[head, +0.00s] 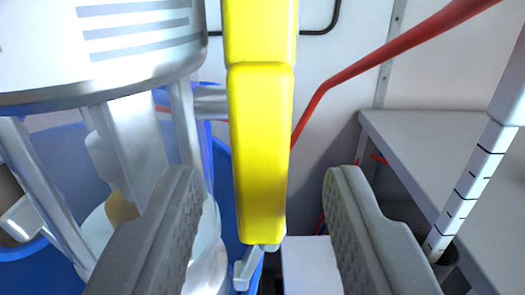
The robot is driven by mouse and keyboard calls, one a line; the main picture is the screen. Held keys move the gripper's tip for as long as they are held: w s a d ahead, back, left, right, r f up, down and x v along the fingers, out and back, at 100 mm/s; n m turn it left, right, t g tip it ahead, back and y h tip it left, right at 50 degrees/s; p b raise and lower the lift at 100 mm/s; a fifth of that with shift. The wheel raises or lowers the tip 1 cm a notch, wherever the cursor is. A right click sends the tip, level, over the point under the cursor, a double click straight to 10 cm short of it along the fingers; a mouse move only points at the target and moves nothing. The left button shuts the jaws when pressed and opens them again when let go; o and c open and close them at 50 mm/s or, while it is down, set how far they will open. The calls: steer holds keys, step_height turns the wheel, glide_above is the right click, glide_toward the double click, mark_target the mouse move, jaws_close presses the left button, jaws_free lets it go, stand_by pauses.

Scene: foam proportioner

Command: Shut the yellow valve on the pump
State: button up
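The yellow valve handle (261,150) is a long bar that hangs upright in the middle of the head view, running from the top edge down to a small metal end. The pump (100,45), a silver cylinder with a striped label and metal legs, stands at the left, close to the handle. My gripper (262,205) is open, with one grey finger to the left of the handle and one to the right. Gaps show on both sides, so neither finger appears to touch it. The handle's upper end is out of view.
A blue tub (45,170) is below and behind the pump. A red pipe (395,55) crosses to the upper right. A grey bench (450,150) and a white, black-marked pole (470,185) stand at the right. A white box (310,265) is low behind the gripper fingers.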

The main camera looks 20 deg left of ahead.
steer(key=shift+w+a, duration=0.15)
steer(key=shift+w, duration=0.3)
steer(key=shift+c, duration=0.3)
